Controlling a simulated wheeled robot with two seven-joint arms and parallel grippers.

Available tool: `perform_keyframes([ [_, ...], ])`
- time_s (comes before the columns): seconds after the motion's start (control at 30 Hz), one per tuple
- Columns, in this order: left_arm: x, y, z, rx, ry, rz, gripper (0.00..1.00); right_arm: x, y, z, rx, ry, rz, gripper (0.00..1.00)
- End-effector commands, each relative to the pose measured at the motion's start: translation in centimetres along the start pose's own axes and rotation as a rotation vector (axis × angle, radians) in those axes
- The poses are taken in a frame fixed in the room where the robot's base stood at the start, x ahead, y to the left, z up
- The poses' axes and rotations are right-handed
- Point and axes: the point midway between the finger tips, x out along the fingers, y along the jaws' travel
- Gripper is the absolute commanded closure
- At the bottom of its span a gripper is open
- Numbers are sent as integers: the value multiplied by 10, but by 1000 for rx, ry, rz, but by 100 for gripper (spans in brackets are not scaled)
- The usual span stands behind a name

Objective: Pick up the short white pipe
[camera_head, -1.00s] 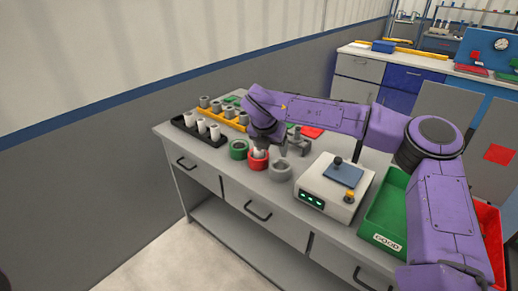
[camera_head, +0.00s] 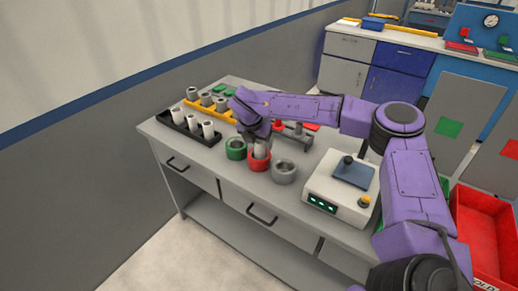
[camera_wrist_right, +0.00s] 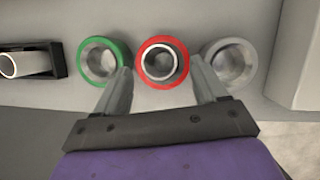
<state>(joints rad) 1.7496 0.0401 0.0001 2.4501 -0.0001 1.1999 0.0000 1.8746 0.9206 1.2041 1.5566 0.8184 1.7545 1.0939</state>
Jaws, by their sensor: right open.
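Three white pipes (camera_head: 193,123) stand in a black tray (camera_head: 165,132) at the left of the table; one end shows in the wrist view (camera_wrist_right: 8,66). Another pale pipe (camera_head: 261,150) stands upright in the red ring holder (camera_head: 259,163); its round open end (camera_wrist_right: 160,62) faces my wrist camera. I cannot tell which pipe is the short one. My right gripper (camera_head: 260,138) is open above the red holder, its fingers either side of the pipe (camera_wrist_right: 160,64) with gaps and nothing gripped. My left gripper is not in view.
A green ring (camera_head: 236,149) and a grey ring (camera_head: 284,171) flank the red one closely. A yellow tray (camera_head: 228,116) of grey pipes stands behind the black tray. A white control box (camera_head: 338,185) is to the right, and a red bin (camera_head: 480,245) farther right.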

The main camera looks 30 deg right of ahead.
Motion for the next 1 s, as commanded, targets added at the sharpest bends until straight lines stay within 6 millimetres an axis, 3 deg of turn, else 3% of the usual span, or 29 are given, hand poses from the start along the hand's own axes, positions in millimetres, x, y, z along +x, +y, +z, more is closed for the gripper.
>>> perform_keyframes([
  [0.07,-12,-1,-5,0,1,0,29,12,-3,3,0,4,-4,29],
  [0.2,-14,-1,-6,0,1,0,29,33,-2,2,-2,2,-1,29],
  [0.43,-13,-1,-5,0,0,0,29,38,0,1,-3,1,2,29],
  [0.47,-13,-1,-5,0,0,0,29,38,0,1,-3,1,2,32],
  [0.6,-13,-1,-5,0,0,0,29,38,0,1,-3,1,2,77],
  [0.63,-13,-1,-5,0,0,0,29,38,0,1,-3,1,2,84],
  [0.7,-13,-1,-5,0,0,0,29,38,0,2,-3,0,2,89],
  [1.0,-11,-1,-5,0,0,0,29,32,0,4,-3,-1,4,89],
])
